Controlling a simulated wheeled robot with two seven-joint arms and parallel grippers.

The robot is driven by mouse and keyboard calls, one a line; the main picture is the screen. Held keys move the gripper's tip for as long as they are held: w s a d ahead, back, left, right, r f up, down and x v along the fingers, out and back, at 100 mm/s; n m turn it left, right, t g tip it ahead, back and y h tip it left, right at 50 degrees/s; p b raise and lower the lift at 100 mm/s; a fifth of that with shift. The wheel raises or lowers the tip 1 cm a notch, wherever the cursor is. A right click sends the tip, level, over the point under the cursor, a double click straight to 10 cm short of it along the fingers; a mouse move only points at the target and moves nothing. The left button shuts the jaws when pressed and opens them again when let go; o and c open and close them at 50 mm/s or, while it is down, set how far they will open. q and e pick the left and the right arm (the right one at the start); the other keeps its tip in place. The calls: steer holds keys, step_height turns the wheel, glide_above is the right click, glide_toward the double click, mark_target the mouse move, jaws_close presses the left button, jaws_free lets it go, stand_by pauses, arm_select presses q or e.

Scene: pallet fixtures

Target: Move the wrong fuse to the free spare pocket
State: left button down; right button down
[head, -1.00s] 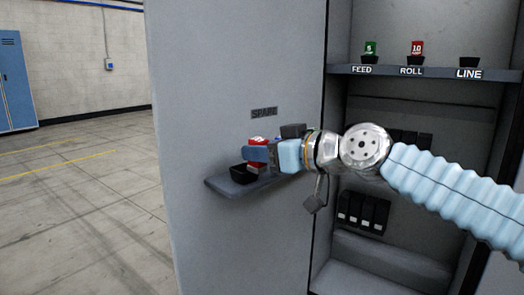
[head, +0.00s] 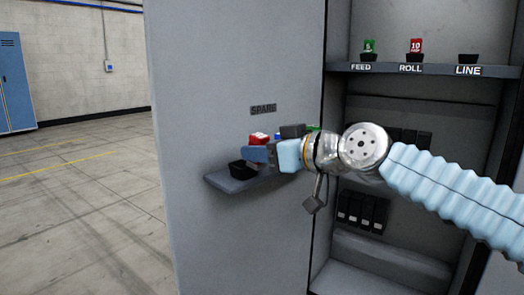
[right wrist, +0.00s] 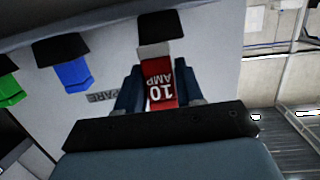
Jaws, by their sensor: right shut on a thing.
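My right gripper (head: 258,154) is shut on a red 10 AMP fuse (right wrist: 161,82) at the spare shelf (head: 228,184) on the grey panel. The fuse's red top (head: 258,138) shows above the fingers in the head view. The right wrist view shows its grey end close to a black pocket (right wrist: 160,24). I cannot tell whether they touch. In the head view, the shelf's left black pocket (head: 242,169) looks empty. A blue fuse (right wrist: 73,73) and a green fuse (right wrist: 10,90) are in the spare row. My left gripper is not in view.
On the cabinet's upper shelf, a green fuse (head: 369,46) stands above FEED and a red 10 fuse (head: 415,46) above ROLL. The LINE pocket (head: 468,58) is empty. Several black blocks (head: 362,208) sit lower inside. The floor at left is clear.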

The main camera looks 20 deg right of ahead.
steer(key=shift+w+a+f, duration=0.1)
steer(key=shift+w+f, duration=0.05)
steer(key=shift+f, duration=0.6)
steer(key=c, duration=1.1)
jaws_free()
steer(key=shift+c, duration=0.2)
steer(key=shift+o, duration=1.1)
steer(key=shift+w+f, duration=0.1)
steer(key=shift+w, duration=0.1)
steer(key=shift+o, duration=1.4)
steer(key=shift+s+r, duration=0.1)
steer(key=shift+r, duration=0.2)
steer(key=v, duration=1.3)
steer(key=shift+s+r+p, duration=0.3)
steer(key=shift+s+p, duration=0.05)
steer(key=shift+p, duration=0.1)
